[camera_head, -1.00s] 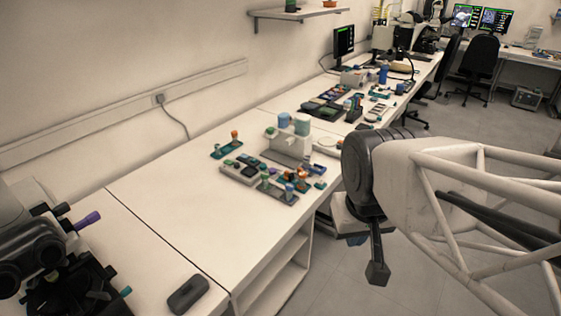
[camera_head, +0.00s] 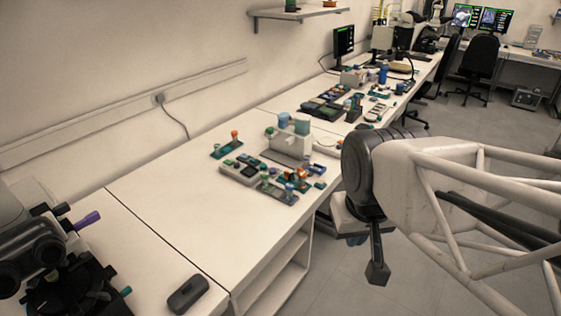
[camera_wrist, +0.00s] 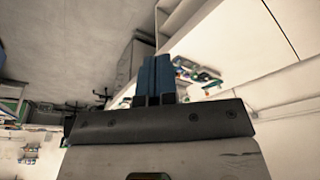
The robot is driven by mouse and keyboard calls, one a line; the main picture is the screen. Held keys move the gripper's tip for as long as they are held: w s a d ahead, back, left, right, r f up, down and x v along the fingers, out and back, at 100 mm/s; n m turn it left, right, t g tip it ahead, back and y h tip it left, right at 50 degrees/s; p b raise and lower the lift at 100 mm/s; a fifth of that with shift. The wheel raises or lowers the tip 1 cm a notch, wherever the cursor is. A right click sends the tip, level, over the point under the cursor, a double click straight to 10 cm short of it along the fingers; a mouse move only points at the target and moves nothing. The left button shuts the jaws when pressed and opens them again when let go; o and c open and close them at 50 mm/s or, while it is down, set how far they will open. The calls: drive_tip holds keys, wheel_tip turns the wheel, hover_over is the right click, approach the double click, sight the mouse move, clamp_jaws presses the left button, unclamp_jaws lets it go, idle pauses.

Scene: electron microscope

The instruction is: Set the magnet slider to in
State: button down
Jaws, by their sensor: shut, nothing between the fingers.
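I cannot tell which part is the magnet slider. A group of small control panels with coloured knobs and sliders (camera_head: 262,178) lies on the white bench, around a pale block with two blue-green caps (camera_head: 291,140). A separate small panel with an orange knob (camera_head: 228,147) lies to its left. In the wrist view some panels (camera_wrist: 200,72) show beyond my fingers. My gripper (camera_wrist: 156,75) has blue fingers, shut and empty, apart from the panels. In the head view my gripper is mostly hidden behind my arm, off the bench's right side.
The white bench (camera_head: 170,215) has clear room in front of the panels. A microscope (camera_head: 60,260) stands at the left, with a dark oblong object (camera_head: 187,294) near the front edge. More equipment (camera_head: 330,105) and a monitor (camera_head: 343,41) stand farther back. A wall shelf (camera_head: 300,13) hangs above.

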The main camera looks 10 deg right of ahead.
drive_tip(key=c, duration=1.3)
unclamp_jaws()
drive_tip(key=shift+w+r, duration=0.1)
drive_tip(key=shift+w, duration=0.05)
drive_tip(key=shift+o, duration=0.8)
drive_tip(key=shift+w+r, duration=0.1)
drive_tip(key=shift+w, duration=0.25)
drive_tip(key=w+f+n+g, duration=0.1)
drive_tip(key=w+n, duration=0.3)
drive_tip(key=w, duration=2.7)
drive_tip(key=w+f+n, duration=0.1)
drive_tip(key=w+f, duration=0.6)
drive_tip(key=w, duration=0.2)
drive_tip(key=w+f+n+g, duration=0.1)
drive_tip(key=w+f+n, duration=0.1)
drive_tip(key=w+f, duration=0.6)
drive_tip(key=w+f+n, duration=0.2)
drive_tip(key=w+f, duration=0.6)
drive_tip(key=w, duration=0.4)
drive_tip(key=shift+a+g, duration=0.3)
drive_tip(key=shift+w+f, duration=0.35)
drive_tip(key=shift+f, duration=0.25)
drive_tip(key=shift+f, duration=0.15)
